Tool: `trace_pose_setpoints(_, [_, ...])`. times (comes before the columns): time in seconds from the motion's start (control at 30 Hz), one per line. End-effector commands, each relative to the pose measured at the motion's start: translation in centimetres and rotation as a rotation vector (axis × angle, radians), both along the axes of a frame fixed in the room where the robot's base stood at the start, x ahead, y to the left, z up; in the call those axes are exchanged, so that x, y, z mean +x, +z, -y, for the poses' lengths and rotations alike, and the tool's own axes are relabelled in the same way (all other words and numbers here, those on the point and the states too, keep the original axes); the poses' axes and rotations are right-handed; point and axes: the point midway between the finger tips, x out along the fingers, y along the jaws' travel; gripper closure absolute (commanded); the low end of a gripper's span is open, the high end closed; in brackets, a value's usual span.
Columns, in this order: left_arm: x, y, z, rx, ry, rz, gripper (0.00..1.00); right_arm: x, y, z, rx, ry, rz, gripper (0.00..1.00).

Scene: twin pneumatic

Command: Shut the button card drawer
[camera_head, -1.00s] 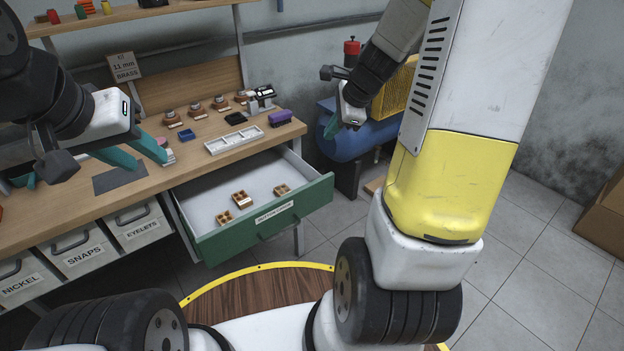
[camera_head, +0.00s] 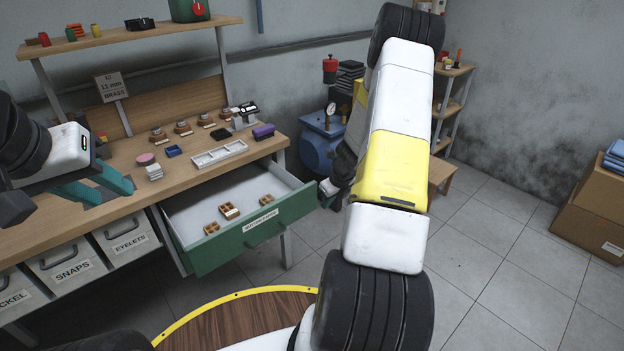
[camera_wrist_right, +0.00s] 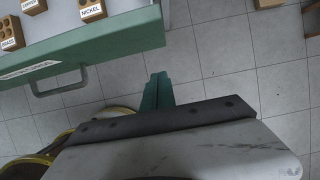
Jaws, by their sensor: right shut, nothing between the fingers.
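The button card drawer stands pulled out under the bench, its green front (camera_head: 250,231) carrying a label and a handle. Small brown partitioned blocks (camera_head: 229,211) lie inside on its pale floor. The drawer front also shows in the right wrist view (camera_wrist_right: 110,50), with its handle. My right gripper (camera_wrist_right: 157,80) is shut and empty, its teal fingers just outside the front near its right end, with a small gap in the picture. In the head view my arm mostly hides it. My left gripper (camera_head: 100,186) is over the bench's left part; its finger gap is unclear.
The wooden bench (camera_head: 130,205) holds a white tray (camera_head: 219,154), a purple item (camera_head: 264,131) and several brown-based pieces. Labelled bins (camera_head: 126,233) sit below. A blue tank (camera_head: 318,150) stands right of the bench.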

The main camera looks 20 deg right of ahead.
Motion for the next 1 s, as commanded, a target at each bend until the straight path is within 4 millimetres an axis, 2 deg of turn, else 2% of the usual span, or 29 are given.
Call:
trace_pose_setpoints(0.03, [0.0, 0.0, 0.0, 0.0, 0.0, 0.0, 0.64, 0.3, -1.2, -0.2, 0.002, 0.0, -0.003, 1.0])
trace_pose_setpoints(0.1, [0.0, 0.0, 0.0, 0.0, 0.0, 0.0, 0.64, 1.1, -2.0, -0.5, 0.001, 0.004, 0.001, 1.0])
trace_pose_setpoints(0.2, [0.0, 0.0, 0.0, 0.0, 0.0, 0.0, 0.64, 2.5, -1.7, -1.0, -0.002, 0.006, 0.002, 1.0])
trace_pose_setpoints(0.4, [0.0, 0.0, 0.0, 0.0, 0.0, 0.0, 0.64, 4.1, -1.7, -1.5, -0.001, 0.003, 0.001, 1.0])
trace_pose_setpoints(1.0, [0.0, 0.0, 0.0, 0.0, 0.0, 0.0, 0.64, 5.0, -1.6, -1.9, -0.002, 0.003, 0.002, 1.0])
